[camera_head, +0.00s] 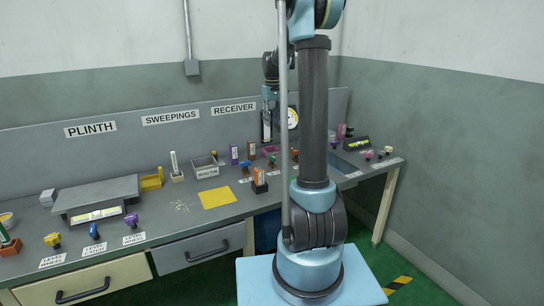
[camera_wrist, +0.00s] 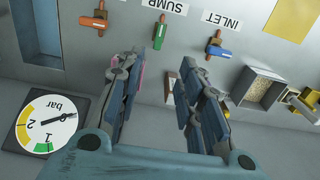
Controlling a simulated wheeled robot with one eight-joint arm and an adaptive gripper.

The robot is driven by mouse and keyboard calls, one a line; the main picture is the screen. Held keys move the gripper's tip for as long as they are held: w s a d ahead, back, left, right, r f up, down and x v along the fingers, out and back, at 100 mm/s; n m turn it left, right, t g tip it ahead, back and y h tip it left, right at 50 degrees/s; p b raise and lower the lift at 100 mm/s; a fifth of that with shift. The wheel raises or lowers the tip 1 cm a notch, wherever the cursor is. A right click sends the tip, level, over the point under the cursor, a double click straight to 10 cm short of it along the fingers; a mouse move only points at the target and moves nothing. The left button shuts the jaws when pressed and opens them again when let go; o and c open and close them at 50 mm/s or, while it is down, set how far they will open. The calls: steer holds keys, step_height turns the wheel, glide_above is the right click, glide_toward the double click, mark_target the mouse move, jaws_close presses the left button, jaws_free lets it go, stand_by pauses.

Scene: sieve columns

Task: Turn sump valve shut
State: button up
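The SUMP label (camera_wrist: 172,6) shows upside down at the top of the wrist view. The sump valve, with a green handle (camera_wrist: 160,30), sits beside it on the grey bench. The green handle also shows in the head view (camera_head: 272,158), between a blue and an orange one. My gripper (camera_wrist: 155,72) is open and empty, its two dark fingers apart. The green handle shows beyond the gap between the fingertips, apart from them. In the head view my gripper (camera_head: 267,132) hangs over the back of the bench, in front of the back panel.
The INLET valve's blue handle (camera_wrist: 220,51) and an orange handle (camera_wrist: 94,21) flank the green one. A pressure gauge (camera_wrist: 45,122) is near the gripper. A yellow mat (camera_head: 217,198) and a block stand (camera_head: 260,184) lie further forward.

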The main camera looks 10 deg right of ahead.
mark_target(272, 156)
steer(key=f, duration=1.7)
steer(key=shift+w+f, duration=0.2)
steer(key=shift+f, duration=0.1)
jaws_close()
